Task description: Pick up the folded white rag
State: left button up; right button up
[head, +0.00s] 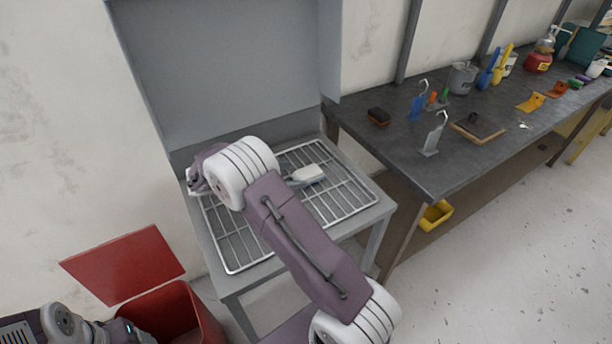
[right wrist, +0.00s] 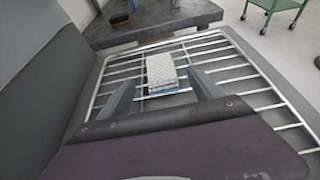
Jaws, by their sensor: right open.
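The folded white rag (head: 309,174) lies on the wire rack (head: 236,250) of the grey stand, just right of my right wrist. In the right wrist view the rag (right wrist: 161,68) looks like a small white textured block with a blue strip along its near lower edge. My right gripper (right wrist: 160,79) is open, its two grey fingers reaching toward the rag, one toward each side. I cannot tell whether they touch it. In the head view my own arm hides most of this gripper. Part of my left arm shows at the bottom left, without visible fingers.
A tall grey panel (head: 230,70) backs the stand. The dark workbench (head: 400,160) adjoins on the right, with a brush (head: 378,116), hooks and bottles. A red bin (head: 170,310) with a raised lid stands front left. The rest of the rack is clear.

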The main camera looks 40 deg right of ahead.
aim_at(304, 173)
jog(key=x, duration=0.6)
jog(key=shift+s+r, duration=0.1)
jog(key=c, duration=1.6)
jog(key=shift+s+d+r, duration=0.1)
jog(key=shift+s+r, duration=0.05)
jog(key=shift+r, duration=1.05)
jog(key=shift+s+d+r, duration=0.1)
jog(key=shift+s+r, duration=0.05)
jog(key=shift+r, duration=1)
jog(key=s+d+r, duration=0.1)
jog(key=s+r, duration=0.1)
jog(key=s, duration=0.1)
jog(key=s+d+r, duration=0.2)
jog(key=s, duration=0.1)
jog(key=s+d+r, duration=0.1)
jog(key=s+r, duration=0.1)
jog(key=s, duration=0.1)
jog(key=shift+s+d+r+p, duration=0.15)
jog(key=shift+s+d+p, duration=0.2)
jog(key=shift+s+d, duration=0.05)
